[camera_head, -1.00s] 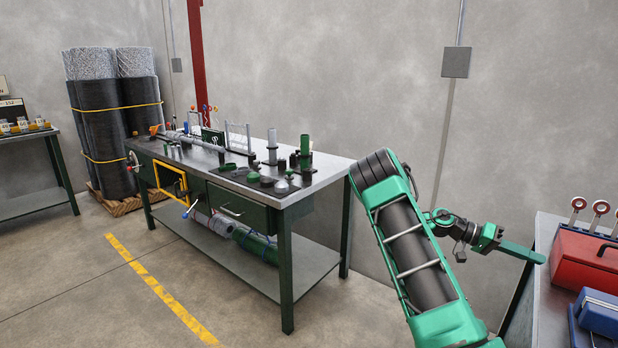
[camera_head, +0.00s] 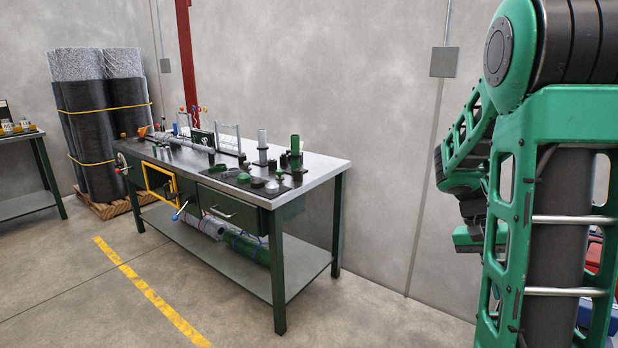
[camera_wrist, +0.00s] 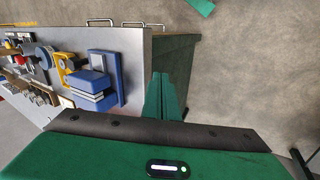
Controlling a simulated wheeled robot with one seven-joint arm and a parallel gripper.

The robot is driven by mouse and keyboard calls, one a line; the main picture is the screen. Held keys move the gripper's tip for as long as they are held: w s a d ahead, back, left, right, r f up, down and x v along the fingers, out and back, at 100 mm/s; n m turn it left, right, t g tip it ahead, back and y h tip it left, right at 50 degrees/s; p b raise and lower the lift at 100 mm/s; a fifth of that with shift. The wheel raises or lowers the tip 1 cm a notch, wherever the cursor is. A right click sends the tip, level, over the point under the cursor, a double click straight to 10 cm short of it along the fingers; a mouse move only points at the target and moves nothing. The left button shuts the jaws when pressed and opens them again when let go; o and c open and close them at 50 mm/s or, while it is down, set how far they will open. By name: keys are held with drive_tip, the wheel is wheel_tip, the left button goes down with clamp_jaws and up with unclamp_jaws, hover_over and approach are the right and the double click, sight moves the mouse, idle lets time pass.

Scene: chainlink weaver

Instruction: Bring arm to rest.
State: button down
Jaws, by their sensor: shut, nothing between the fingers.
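My gripper (camera_wrist: 165,96) shows in the wrist view as two green fingers lying together, shut with nothing between them. It points past the edge of a grey-topped bench, with no object touching it that I can see. In the head view my green arm stands folded and upright at the right, and part of my gripper (camera_head: 467,238) shows low behind the arm links. The rest of the hand is hidden there.
A workbench (camera_head: 325,167) with tools and fixtures stands left of my arm. Wrapped mesh rolls (camera_head: 90,130) stand at the far left. Floor between the workbench and my arm is clear.

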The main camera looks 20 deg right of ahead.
drive_tip(key=s+a+r+n+t+y, duration=0.1)
drive_tip(key=s+a+n+t, duration=0.1)
drive_tip(key=a, duration=0.7)
drive_tip(key=s+a+r+n+t+y, duration=0.2)
drive_tip(key=s+a+n, duration=0.2)
drive_tip(key=a, duration=0.6)
drive_tip(key=shift+s, duration=0.9)
drive_tip(key=shift+d+r, duration=0.1)
drive_tip(key=shift+d, duration=0.05)
